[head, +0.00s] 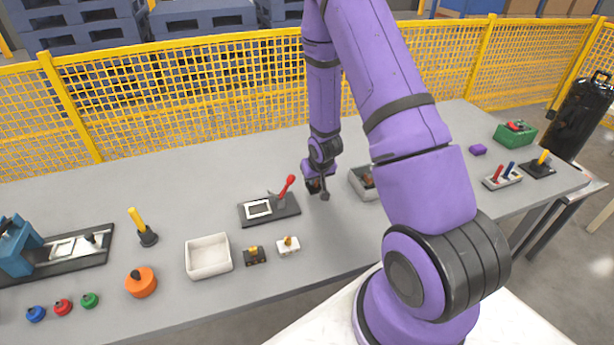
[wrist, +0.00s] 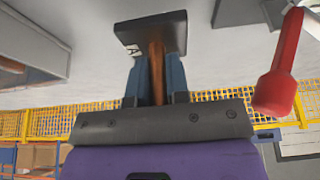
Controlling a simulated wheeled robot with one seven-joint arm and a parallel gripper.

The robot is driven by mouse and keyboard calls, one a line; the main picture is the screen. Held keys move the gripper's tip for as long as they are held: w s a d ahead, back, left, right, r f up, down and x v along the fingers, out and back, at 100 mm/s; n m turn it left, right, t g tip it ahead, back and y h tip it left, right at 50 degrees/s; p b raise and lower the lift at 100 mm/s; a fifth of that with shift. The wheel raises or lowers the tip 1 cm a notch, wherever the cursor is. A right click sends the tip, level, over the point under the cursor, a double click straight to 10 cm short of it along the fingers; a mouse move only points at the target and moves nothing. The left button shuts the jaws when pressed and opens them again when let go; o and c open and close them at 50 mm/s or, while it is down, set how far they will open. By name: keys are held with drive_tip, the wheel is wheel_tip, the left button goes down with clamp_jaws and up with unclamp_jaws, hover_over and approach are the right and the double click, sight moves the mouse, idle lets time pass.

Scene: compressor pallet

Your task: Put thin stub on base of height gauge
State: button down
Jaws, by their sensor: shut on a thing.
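My gripper (wrist: 153,95) is shut on a slim brown post, which looks like the thin stub (wrist: 157,70). In the wrist view, which is upside down, the post runs from between the fingers to a square black block (wrist: 160,28) with a pale mark on its side. I cannot tell whether the block is part of the post or a separate base under it. In the head view my gripper (head: 315,187) is low over the table, between the red-lever fixture and a grey bin, and hides most of what it holds. I cannot pick out the height gauge with certainty.
The red-handled fixture (head: 270,208) stands close left of my gripper; its red handle (wrist: 279,80) shows in the wrist view. The grey bin (head: 358,184) is close right. An empty white tray (head: 208,257) and small blocks stand at front left. The table behind is clear.

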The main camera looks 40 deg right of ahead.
drive_tip(key=w, duration=0.2)
drive_tip(key=w+d, duration=0.1)
drive_tip(key=w, duration=0.3)
drive_tip(key=shift+d+f, duration=0.3)
drive_tip(key=shift+s+f, duration=0.1)
drive_tip(key=shift+f, duration=1.65)
drive_tip(key=shift+f, duration=0.15)
drive_tip(key=c, duration=1.1)
unclamp_jaws()
